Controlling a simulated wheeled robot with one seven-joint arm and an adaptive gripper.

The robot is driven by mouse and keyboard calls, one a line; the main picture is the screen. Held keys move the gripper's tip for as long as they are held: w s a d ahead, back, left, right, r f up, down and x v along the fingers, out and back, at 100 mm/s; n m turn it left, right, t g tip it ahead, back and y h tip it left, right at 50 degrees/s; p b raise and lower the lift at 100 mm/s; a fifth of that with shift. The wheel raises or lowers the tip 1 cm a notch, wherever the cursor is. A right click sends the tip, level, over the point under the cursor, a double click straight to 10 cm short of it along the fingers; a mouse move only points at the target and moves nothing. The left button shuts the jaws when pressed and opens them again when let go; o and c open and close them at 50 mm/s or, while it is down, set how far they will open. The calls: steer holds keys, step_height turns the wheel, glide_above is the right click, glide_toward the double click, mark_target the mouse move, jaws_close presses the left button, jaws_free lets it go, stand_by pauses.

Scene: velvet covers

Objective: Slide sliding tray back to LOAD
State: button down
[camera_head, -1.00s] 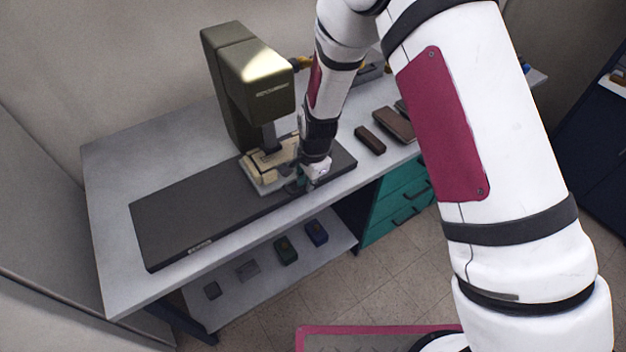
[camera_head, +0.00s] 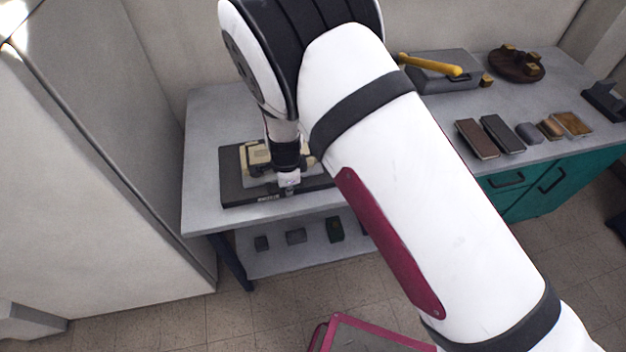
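The sliding tray (camera_head: 247,156) is a pale metal plate carrying a beige block with dark parts. The label's lettering is too small to read. My gripper (camera_head: 288,189) points down at the tray's front right side, close to it or touching; I cannot tell which. Its fingers are too small and hidden to show whether they are open or shut. My arm hides the base's right part and the press.
The grey table (camera_head: 200,140) has free room left of the base. A lower shelf (camera_head: 285,262) holds several small blocks. To the right are dark flat blocks (camera_head: 477,139), a yellow-handled tool (camera_head: 430,64) and a round brown stand (camera_head: 515,66). A tall pale panel (camera_head: 110,130) stands left.

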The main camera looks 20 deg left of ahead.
mark_target(268, 195)
steer(key=s+a, duration=0.1)
steer(key=a, duration=0.1)
steer(key=s+a, duration=0.2)
steer(key=shift+s+a+p, duration=0.15)
steer(key=shift+a+p, duration=0.15)
steer(key=shift+a, duration=0.1)
steer(key=shift+s, duration=0.1)
steer(key=c, duration=1.7)
jaws_free()
steer(key=shift+a, duration=0.1)
steer(key=shift+o, duration=0.2)
steer(key=shift+r, duration=0.55)
step_height(268, 195, up, 11)
steer(key=s+d, duration=0.1)
steer(key=shift+s+d+f, duration=0.2)
steer(key=shift+s, duration=0.1)
